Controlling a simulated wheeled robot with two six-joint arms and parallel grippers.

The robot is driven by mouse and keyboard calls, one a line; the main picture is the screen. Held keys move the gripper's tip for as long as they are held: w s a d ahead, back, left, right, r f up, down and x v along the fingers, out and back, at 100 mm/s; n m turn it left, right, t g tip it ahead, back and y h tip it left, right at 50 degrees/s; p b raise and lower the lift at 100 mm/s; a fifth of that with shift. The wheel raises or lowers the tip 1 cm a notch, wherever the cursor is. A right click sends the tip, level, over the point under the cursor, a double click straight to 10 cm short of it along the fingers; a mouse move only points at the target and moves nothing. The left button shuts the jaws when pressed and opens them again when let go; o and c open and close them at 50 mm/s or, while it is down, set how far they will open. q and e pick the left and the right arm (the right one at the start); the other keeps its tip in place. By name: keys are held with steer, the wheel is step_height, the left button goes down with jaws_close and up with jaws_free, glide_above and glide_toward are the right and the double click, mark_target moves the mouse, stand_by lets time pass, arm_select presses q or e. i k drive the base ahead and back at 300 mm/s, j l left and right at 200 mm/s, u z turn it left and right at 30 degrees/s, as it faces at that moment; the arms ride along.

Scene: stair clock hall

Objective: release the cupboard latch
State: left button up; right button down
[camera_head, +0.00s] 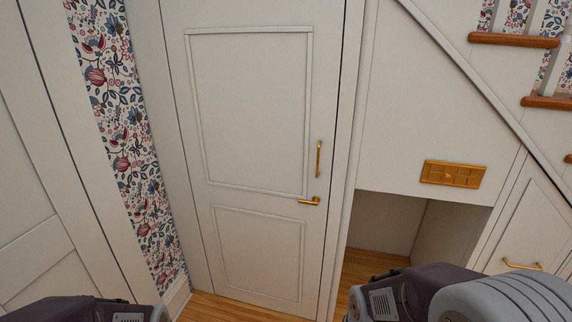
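A tall white panelled cupboard door (250,120) stands in the middle of the head view and looks shut. A small brass lever (309,201) sits near its right edge, roughly horizontal, and looks like the latch. A vertical brass pull (319,160) is fixed just above the lever. My left and right arms show only as dark and grey links along the bottom edge, well below the lever. Neither gripper's fingers are in the picture, and nothing of mine touches the door.
Right of the door is an open recess (385,222) with a wooden floor, below a brass plate (453,174). A white drawer front (530,225) with a brass handle is at far right, under the sloping stairs. Floral wallpaper (125,150) runs along the left.

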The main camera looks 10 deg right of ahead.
mark_target(316, 199)
steer(key=i, duration=1.5)
steer(key=u, duration=0.3)
